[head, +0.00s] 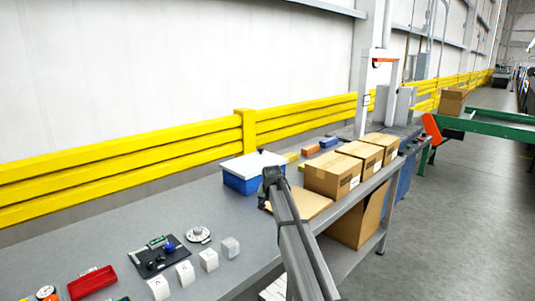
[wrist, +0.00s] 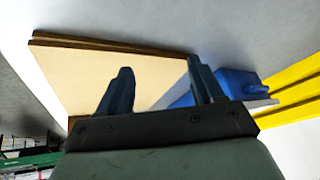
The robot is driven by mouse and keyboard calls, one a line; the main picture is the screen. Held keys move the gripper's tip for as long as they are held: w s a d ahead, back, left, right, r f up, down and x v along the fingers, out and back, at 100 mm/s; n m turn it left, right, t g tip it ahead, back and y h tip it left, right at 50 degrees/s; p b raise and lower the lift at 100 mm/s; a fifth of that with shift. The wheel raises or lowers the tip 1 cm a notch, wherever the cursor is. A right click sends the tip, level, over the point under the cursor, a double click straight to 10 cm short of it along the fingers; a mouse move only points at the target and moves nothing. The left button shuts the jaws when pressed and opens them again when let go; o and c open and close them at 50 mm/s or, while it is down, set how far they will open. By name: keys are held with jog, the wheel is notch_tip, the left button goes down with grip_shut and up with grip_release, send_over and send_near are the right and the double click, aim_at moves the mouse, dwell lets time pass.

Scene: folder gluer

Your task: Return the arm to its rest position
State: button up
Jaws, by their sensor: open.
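My gripper (head: 271,178) is at the end of my arm, over the table beside the blue box. In the wrist view my gripper (wrist: 161,85) shows two dark fingers spread apart, with nothing between them. A flat tan cardboard piece (head: 312,201) lies just right of the gripper in the head view. The cardboard (wrist: 85,75) also shows beyond the fingers in the wrist view. The blue box (head: 238,184) has a white lid and stands behind the gripper; it shows (wrist: 238,82) partly behind the right finger in the wrist view. My arm hides part of the cardboard.
Closed cardboard boxes (head: 330,178) stand in a row to the right. A red tray (head: 92,282), a black board (head: 160,257) with small parts and white cubes (head: 208,260) lie nearer on the grey table (head: 130,228). A yellow rail (head: 120,168) runs behind.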

jog(key=d+f+m+h, duration=0.1)
jog(key=d+f+m, duration=0.2)
jog(key=d, duration=0.9)
jog(key=d+f+m+h, duration=0.1)
jog(key=d+f+m, duration=0.1)
jog(key=d, duration=1)
jog(key=d+f+m+h, duration=0.1)
jog(key=d+f+m, duration=0.2)
jog(key=d, duration=1)
jog(key=s+a+f+n+g+y, duration=0.15)
jog(key=s+a+f, duration=0.25)
jog(key=s+f, duration=0.75)
jog(key=s+a+f+n+g, duration=0.25)
jog(key=s+a+f, duration=0.25)
jog(key=s+f, duration=0.6)
jog(key=s+a+f+n+g, duration=0.15)
jog(key=s+a+f, duration=0.25)
jog(key=s+f, duration=0.75)
jog(key=s+a+f+n+g, duration=0.1)
jog(key=s+a+f+g, duration=0.1)
jog(key=s, duration=1.2)
jog(key=s+a+f+n+g, duration=0.2)
jog(key=s+a+f, duration=0.1)
jog(key=s, duration=1)
jog(key=s+a+f+n+g+y, duration=0.1)
jog(key=s+a+f+n+g, duration=0.1)
jog(key=s, duration=1.2)
jog(key=shift+s+a+f+g, duration=0.35)
jog(key=shift+f+g, duration=0.2)
jog(key=shift+f, duration=0.3)
